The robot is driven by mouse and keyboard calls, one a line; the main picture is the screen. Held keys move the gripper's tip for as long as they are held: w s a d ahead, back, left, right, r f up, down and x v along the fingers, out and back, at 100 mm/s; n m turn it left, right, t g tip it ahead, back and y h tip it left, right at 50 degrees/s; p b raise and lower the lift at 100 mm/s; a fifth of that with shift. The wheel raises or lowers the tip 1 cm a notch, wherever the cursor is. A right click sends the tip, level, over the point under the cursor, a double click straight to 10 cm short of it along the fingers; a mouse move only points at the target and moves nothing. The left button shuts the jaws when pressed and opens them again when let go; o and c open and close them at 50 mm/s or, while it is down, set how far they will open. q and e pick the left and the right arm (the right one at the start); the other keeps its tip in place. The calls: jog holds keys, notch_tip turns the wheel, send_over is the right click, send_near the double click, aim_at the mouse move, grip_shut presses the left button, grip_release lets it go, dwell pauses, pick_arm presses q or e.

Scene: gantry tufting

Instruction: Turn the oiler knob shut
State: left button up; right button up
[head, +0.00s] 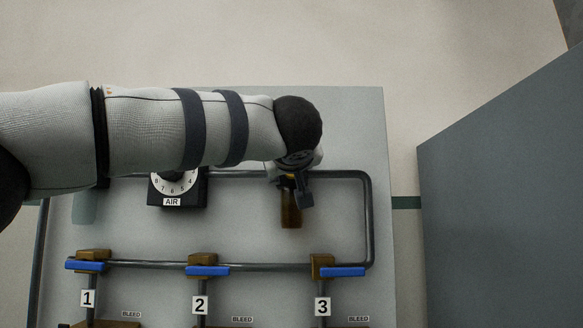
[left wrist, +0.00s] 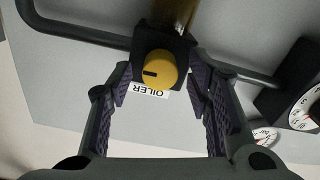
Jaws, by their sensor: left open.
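The oiler has a yellow round knob (left wrist: 158,69) on a dark block, with a dark line on its face pointing left in the left wrist view. The OILER label (left wrist: 149,90) shows upside down beside it. My left gripper (left wrist: 161,84) is open, its two padded fingers on either side of the knob with gaps visible. I cannot tell how deep the fingers reach. In the head view my left gripper (head: 297,182) covers the knob, and the oiler's brown bowl (head: 291,212) shows below it. My right gripper is not in view.
A black AIR gauge (head: 172,204) sits left of the oiler on the grey panel (head: 350,125). A dark pipe (head: 368,215) loops around the right side. Blue-handled valves (head: 343,272) line the pipe below. A large grey surface (head: 500,220) stands at right.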

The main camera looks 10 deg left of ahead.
pick_arm(q)
grip_shut()
jog(key=shift+n, duration=0.3)
jog(key=shift+f+n, duration=0.2)
jog(key=shift+n, duration=8.4)
